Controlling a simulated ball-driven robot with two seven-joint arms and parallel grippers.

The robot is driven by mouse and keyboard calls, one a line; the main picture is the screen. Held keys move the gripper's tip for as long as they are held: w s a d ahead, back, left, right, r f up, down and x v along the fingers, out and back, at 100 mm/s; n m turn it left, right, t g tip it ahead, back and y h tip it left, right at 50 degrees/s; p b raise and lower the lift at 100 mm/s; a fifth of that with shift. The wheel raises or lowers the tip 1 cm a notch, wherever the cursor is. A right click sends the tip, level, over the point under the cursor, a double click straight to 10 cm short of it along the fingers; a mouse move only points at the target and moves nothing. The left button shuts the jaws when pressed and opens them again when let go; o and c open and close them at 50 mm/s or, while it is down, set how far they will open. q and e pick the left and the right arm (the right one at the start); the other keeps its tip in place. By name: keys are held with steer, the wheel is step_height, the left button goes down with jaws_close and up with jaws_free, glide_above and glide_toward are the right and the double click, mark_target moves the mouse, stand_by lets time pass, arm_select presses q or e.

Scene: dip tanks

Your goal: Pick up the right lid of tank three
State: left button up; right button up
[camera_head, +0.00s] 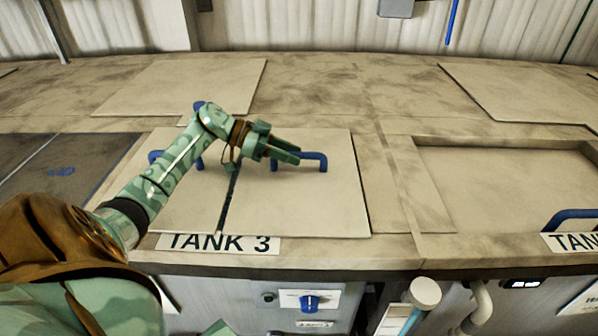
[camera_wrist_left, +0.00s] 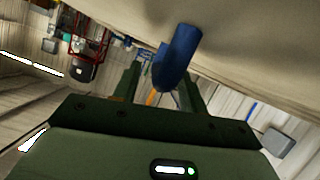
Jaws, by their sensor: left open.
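The right lid (camera_head: 300,205) of tank three is a flat beige panel lying closed on the counter. A blue bar handle (camera_head: 315,156) stands on it. The left lid (camera_head: 180,210) lies beside it across a narrow dark gap, with its own blue handle (camera_head: 155,156) partly behind my arm. My left gripper (camera_head: 297,154) is open, its green fingers at the left part of the right lid's handle. In the left wrist view the handle (camera_wrist_left: 181,58) shows end-on between the two fingers; contact is unclear. My right gripper is not in view.
The "TANK 3" label (camera_head: 220,243) is on the front edge, above a panel with a blue knob (camera_head: 309,303). A recessed tank top (camera_head: 510,175) with a blue handle (camera_head: 572,217) lies at right. A dark tank area (camera_head: 60,170) is at left.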

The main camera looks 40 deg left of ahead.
arm_select(q)
steer(key=shift+w+d+f, duration=0.15)
steer(key=shift+w+d, duration=0.05)
steer(key=shift+d, duration=0.15)
jaws_close()
steer(key=shift+a, duration=0.1)
stand_by(1.1)
